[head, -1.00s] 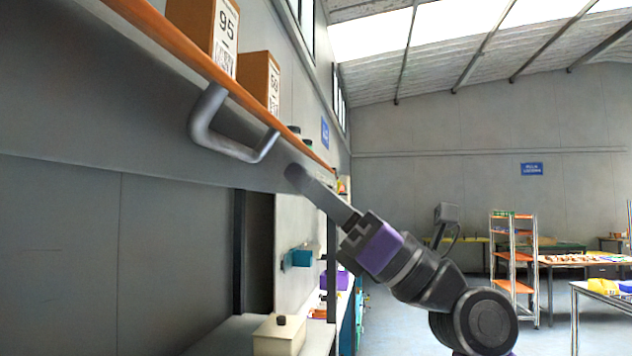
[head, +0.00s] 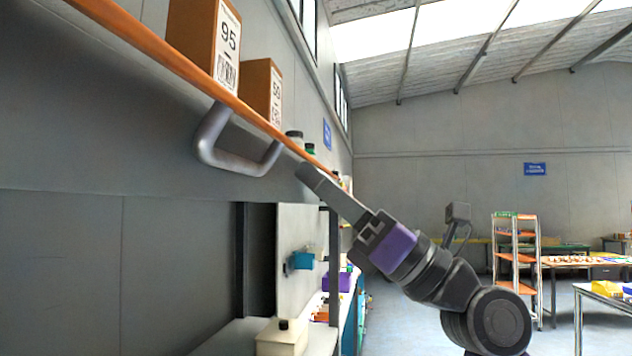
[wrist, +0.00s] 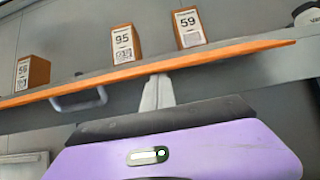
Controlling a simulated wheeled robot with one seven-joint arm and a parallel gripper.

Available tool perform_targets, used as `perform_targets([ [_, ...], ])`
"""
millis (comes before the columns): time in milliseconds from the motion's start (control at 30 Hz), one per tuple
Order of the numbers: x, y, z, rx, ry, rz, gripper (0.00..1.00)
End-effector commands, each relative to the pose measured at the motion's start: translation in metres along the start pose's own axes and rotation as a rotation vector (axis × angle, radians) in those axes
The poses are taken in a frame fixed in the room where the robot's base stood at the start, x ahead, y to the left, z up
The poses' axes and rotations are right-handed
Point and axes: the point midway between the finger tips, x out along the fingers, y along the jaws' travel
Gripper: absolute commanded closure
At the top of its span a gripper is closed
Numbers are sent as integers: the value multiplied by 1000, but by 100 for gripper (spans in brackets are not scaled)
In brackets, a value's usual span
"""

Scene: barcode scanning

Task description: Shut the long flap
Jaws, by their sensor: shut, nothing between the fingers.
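The long flap appears to be the grey panel (head: 130,120) under the orange edge strip at the upper left of the head view. A grey bar handle (head: 237,155) sticks out just below the strip; it also shows in the wrist view (wrist: 80,100), left of the fingers. My gripper (head: 304,170) is shut and empty, its fingers pointing up and left, past the handle's far end. In the wrist view the fingertips (wrist: 158,78) meet the underside of the orange strip in the picture; I cannot tell whether they touch it.
Boxes marked 95 (head: 205,40) and 59 (wrist: 189,27) stand above the orange strip (head: 160,52). Below are a pale container (head: 280,340) and a teal bin (head: 302,260). The floor to the right is open before a rack (head: 515,260) and a table (head: 610,300).

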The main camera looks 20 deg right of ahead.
Motion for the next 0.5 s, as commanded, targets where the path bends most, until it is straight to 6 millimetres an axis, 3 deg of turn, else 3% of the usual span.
perform_targets([
  [500,0,0,15,0,-2,-1,100],
])
